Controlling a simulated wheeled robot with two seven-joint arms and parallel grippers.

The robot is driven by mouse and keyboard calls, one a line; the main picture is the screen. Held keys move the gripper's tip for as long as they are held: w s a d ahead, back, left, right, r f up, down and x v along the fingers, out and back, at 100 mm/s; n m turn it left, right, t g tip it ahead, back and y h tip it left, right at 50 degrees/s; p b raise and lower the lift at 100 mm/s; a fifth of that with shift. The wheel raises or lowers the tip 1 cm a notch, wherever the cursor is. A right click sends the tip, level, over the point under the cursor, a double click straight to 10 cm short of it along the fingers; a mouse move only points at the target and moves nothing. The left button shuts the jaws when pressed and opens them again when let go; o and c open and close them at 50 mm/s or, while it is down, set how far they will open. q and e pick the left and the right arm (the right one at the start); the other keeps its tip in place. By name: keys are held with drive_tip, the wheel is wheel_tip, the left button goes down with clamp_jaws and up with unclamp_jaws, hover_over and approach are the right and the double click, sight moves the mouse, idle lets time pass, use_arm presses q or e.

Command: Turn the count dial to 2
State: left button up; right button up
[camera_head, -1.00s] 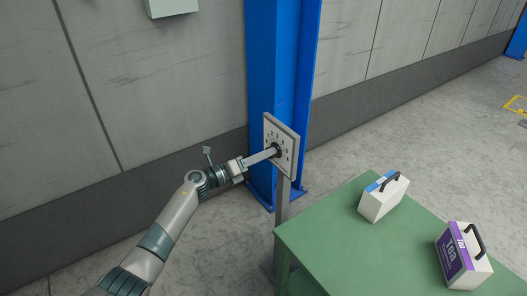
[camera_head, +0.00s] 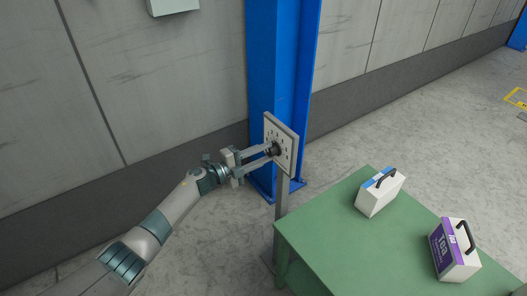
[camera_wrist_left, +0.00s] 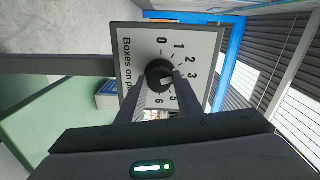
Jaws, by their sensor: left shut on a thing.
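The count dial is a dark round knob (camera_head: 275,149) on a pale square panel (camera_head: 287,135), held by a grey post in front of the blue column. My left gripper (camera_head: 269,151) reaches it from the left, with a finger on either side, shut on the knob. The left wrist view shows the knob (camera_wrist_left: 158,72) between the two fingertips (camera_wrist_left: 160,82), with the panel (camera_wrist_left: 138,75) behind it. The numbers 0, 1, 2, 3, 5 and 6 are readable around the knob; a finger covers the place of 4. I cannot tell which number the knob points to.
A green table (camera_head: 335,230) stands to the right of the panel's post. A white and blue box (camera_head: 378,197) and a white and purple tea box (camera_head: 455,250), both with dark handles, stand on it. The blue column (camera_head: 280,70) and grey wall are behind.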

use_arm(q)
drive_tip(key=shift+n, duration=1)
drive_tip(key=shift+f, duration=0.1)
drive_tip(key=o, duration=1.1)
drive_tip(key=shift+c, duration=0.2)
drive_tip(key=shift+a, duration=0.15)
drive_tip(key=b+v, duration=0.2)
drive_tip(key=v, duration=1.5)
drive_tip(key=shift+s, duration=0.15)
drive_tip(key=shift+f, duration=0.2)
